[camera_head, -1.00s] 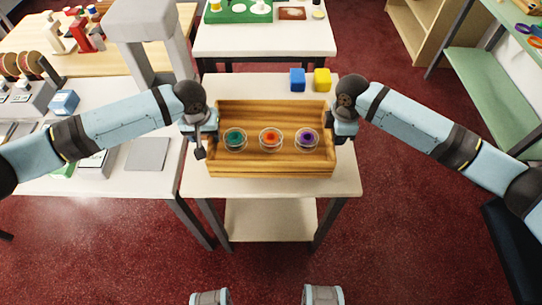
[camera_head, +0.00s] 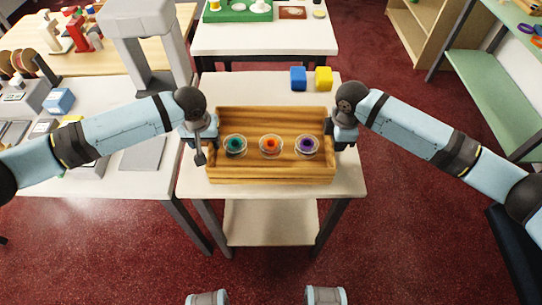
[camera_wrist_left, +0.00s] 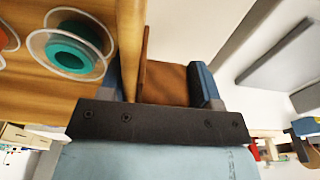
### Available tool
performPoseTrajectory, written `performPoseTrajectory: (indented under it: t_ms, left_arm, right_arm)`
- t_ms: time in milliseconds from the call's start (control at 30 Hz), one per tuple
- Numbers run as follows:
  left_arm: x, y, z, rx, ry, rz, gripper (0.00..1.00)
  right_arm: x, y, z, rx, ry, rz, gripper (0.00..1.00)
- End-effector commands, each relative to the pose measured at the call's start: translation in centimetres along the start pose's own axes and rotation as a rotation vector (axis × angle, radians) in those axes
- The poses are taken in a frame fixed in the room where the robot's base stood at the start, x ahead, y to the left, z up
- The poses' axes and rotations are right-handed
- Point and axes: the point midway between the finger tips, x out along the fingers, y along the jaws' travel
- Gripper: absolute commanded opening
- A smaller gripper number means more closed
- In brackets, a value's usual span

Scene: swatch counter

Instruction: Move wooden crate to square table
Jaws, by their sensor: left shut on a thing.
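The wooden crate (camera_head: 270,175) is a wide, shallow, open box of striped wood. My left gripper (camera_head: 201,140) is shut on the crate's left end wall; the left wrist view shows a finger on each side of the wood (camera_wrist_left: 165,75). My right gripper (camera_head: 338,130) is at the right end wall, its fingertips partly hidden.
A blue cube (camera_head: 298,78) and a yellow cube (camera_head: 323,78) sit behind the crate on the same table. A cluttered white counter (camera_head: 150,185) adjoins at left. Another white table (camera_head: 265,40) stands behind, across a gap. Green shelving (camera_head: 490,95) is at right.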

Motion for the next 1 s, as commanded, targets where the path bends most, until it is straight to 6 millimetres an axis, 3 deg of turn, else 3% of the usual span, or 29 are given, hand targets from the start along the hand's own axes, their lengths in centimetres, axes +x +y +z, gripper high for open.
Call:
performPoseTrajectory:
  t_ms: [167, 200, 300, 667, 1000]
  left_arm:
    - [1.4, -0.1, 0.0, -0.005, 0.004, -0.001, 0.15]
    - [1.1, -0.1, -0.1, -0.005, 0.004, -0.001, 0.64]
    - [1.0, -0.1, 0.0, -0.004, 0.003, -0.001, 0.83]
    - [0.4, 0.0, 0.1, -0.001, 0.002, 0.001, 0.83]
    - [-6.3, 0.0, 0.1, -0.001, 0.004, 0.002, 0.83]
  right_arm:
    - [1.6, -0.1, 0.0, -0.005, -0.001, -0.002, 0.00]
    - [1.2, -0.1, 0.0, -0.005, -0.001, -0.003, 0.24]
    - [1.2, -0.1, 0.0, -0.003, -0.001, -0.002, 0.43]
    - [1.1, 0.0, 0.0, -0.001, 0.000, -0.001, 0.43]
    - [1.1, 0.0, 0.0, 0.000, 0.000, 0.000, 0.43]
